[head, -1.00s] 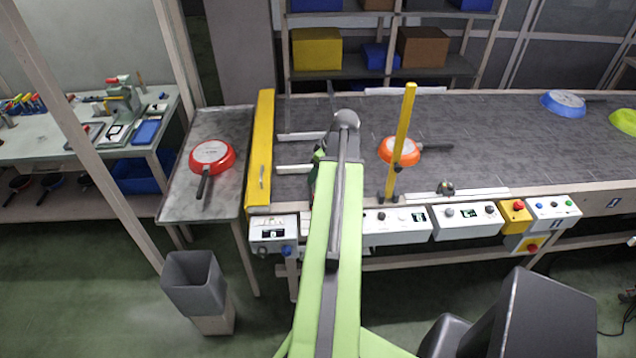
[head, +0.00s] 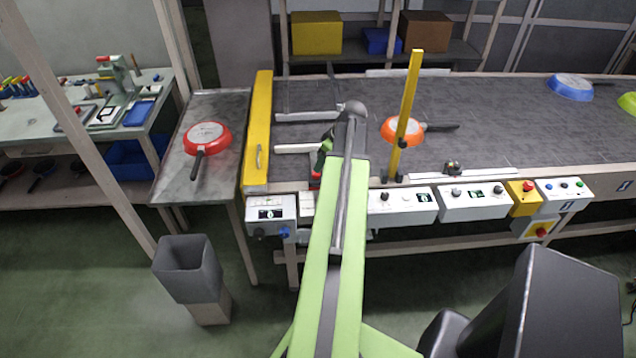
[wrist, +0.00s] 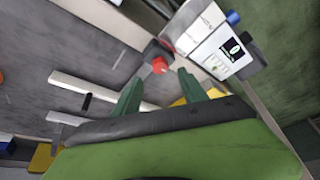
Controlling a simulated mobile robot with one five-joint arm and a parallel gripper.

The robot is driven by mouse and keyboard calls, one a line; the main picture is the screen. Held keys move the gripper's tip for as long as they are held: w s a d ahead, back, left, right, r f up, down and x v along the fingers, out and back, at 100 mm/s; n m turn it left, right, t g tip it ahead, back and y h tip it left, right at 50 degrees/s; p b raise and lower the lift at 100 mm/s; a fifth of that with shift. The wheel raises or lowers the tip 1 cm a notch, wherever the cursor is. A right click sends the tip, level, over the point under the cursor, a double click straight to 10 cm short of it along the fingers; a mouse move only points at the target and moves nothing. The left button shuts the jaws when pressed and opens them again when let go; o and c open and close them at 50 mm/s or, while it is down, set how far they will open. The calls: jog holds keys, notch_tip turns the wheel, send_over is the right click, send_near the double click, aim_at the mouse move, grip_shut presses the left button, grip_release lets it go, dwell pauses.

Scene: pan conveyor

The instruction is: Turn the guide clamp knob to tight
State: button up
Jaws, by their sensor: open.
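In the wrist view a red knob (wrist: 160,64) sits on a dark block at the conveyor's edge; I take it to be the guide clamp knob. My gripper (wrist: 156,78) is open, its two green fingers apart on either side of the near side of the knob. I cannot tell whether they touch it. In the head view my gripper (head: 320,160) is over the conveyor's front left part, mostly hidden by my arm. A bit of red (head: 316,172) shows beside it. The knob's setting is not readable.
A yellow post (head: 408,110) stands right of my arm, by an orange pan (head: 390,132). A yellow barrier (head: 258,130) stands to the left. Control boxes (head: 402,203) line the front edge; one with a blue knob (wrist: 233,17) is close to my gripper.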

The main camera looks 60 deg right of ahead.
aim_at(316, 175)
jog(key=b+x, duration=0.4)
jog(key=x, duration=0.3)
jog(key=shift+b, duration=0.4)
jog(key=shift+r, duration=0.1)
grip_shut()
